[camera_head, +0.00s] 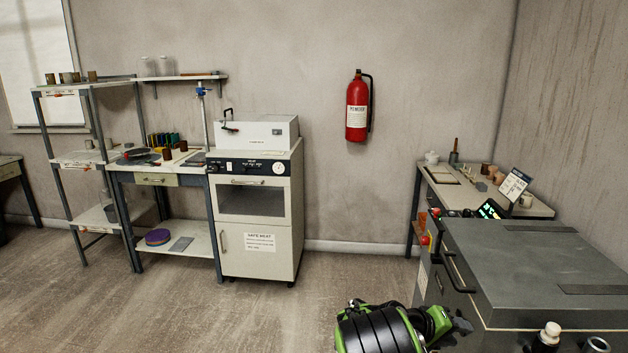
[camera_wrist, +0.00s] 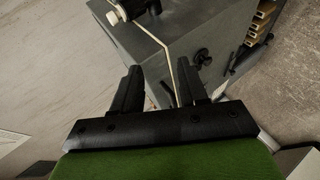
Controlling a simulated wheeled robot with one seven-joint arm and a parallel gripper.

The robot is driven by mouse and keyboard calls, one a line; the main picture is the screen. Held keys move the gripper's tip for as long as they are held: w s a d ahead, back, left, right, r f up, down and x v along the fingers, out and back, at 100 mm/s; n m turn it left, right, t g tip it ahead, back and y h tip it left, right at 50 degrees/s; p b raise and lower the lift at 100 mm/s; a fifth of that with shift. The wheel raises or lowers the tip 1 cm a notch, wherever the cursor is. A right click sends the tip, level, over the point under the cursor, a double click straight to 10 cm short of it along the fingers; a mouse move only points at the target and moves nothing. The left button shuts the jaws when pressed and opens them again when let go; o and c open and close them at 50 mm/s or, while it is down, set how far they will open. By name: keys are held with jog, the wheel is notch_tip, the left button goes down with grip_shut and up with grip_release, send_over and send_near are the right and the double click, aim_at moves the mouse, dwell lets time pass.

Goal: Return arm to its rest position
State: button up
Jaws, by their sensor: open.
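My arm (camera_head: 382,330) shows in the head view at the bottom centre, black and green, left of a grey cabinet. My gripper (camera_wrist: 162,86) shows in the wrist view with its two black fingers apart and nothing between them. Beyond the fingers is the side and edge of a grey cabinet (camera_wrist: 178,32). I cannot tell whether the fingertips touch it. In the head view the fingers are not clearly visible.
The grey cabinet (camera_head: 540,262) with a black handle stands at right, close to my arm. Behind it is a side table (camera_head: 500,200) with small items. A white oven (camera_head: 258,205), shelf (camera_head: 88,160) and fire extinguisher (camera_head: 357,108) line the wall. The floor at left is clear.

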jog(key=s+a+r+m+y, duration=0.1)
jog(key=s+a+r+y, duration=0.2)
jog(key=s, duration=0.2)
jog(key=s+a+r+t+y, duration=0.1)
jog(key=s+a+r+y, duration=0.1)
jog(key=s+r+y, duration=0.3)
jog(key=s+a+r+m+y, duration=0.1)
jog(key=s+a+r, duration=0.15)
jog(key=s, duration=0.35)
jog(key=s+a+n+t+y, duration=0.1)
jog(key=s+a, duration=0.3)
jog(key=s, duration=0.4)
jog(key=s+a+y, duration=0.2)
jog(key=s+a, duration=0.3)
jog(key=s, duration=0.3)
notch_tip(320, 180, up, 14)
jog(key=p, duration=1.3)
jog(key=shift+d, duration=0.35)
